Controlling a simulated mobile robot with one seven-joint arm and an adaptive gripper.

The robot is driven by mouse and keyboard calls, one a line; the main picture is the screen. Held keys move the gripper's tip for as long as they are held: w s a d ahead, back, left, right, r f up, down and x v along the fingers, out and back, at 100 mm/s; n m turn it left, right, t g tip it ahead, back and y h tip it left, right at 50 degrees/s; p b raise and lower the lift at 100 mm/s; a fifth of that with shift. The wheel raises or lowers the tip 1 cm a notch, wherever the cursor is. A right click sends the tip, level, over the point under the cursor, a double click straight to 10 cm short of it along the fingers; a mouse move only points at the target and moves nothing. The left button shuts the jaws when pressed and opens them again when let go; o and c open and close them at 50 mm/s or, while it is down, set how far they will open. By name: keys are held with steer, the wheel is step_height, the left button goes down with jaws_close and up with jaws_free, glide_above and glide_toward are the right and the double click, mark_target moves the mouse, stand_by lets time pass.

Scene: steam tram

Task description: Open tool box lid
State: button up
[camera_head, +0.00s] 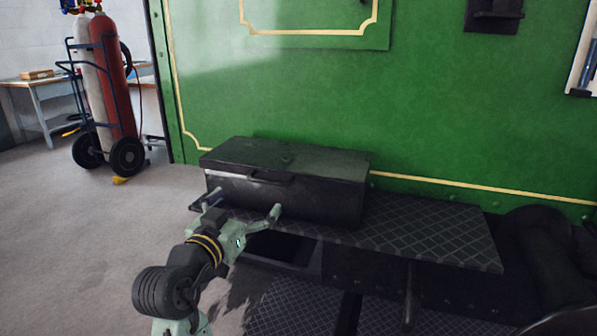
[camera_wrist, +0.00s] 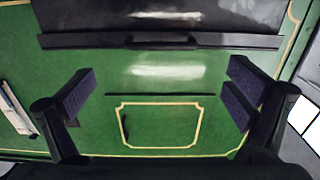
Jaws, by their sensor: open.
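The black tool box (camera_head: 330,197) sits on a dark tread-plate shelf against the green wall, and its lid (camera_head: 320,160) looks shut. A handle strip (camera_head: 270,177) runs along the lid's front edge. My gripper (camera_head: 244,204) is open and empty in front of the box, its fingers spread wide towards the front face. In the wrist view the box (camera_wrist: 80,20) spans the top, with the handle strip (camera_wrist: 160,42) along its edge. My gripper's fingers (camera_wrist: 160,90) stand apart on both sides below it. Contact with the box cannot be told.
The tread-plate shelf (camera_head: 430,236) has free room right of the box. The green wall (camera_head: 450,120) rises close behind. A lower tread-plate step (camera_head: 300,308) lies beneath the shelf. A gas-bottle trolley (camera_head: 105,95) stands far left on open floor.

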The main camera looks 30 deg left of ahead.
mark_target(268, 182)
steer(key=p+x, duration=0.2)
steer(key=x, duration=0.8)
steer(key=shift+w, duration=0.2)
steer(key=shift+c, duration=0.2)
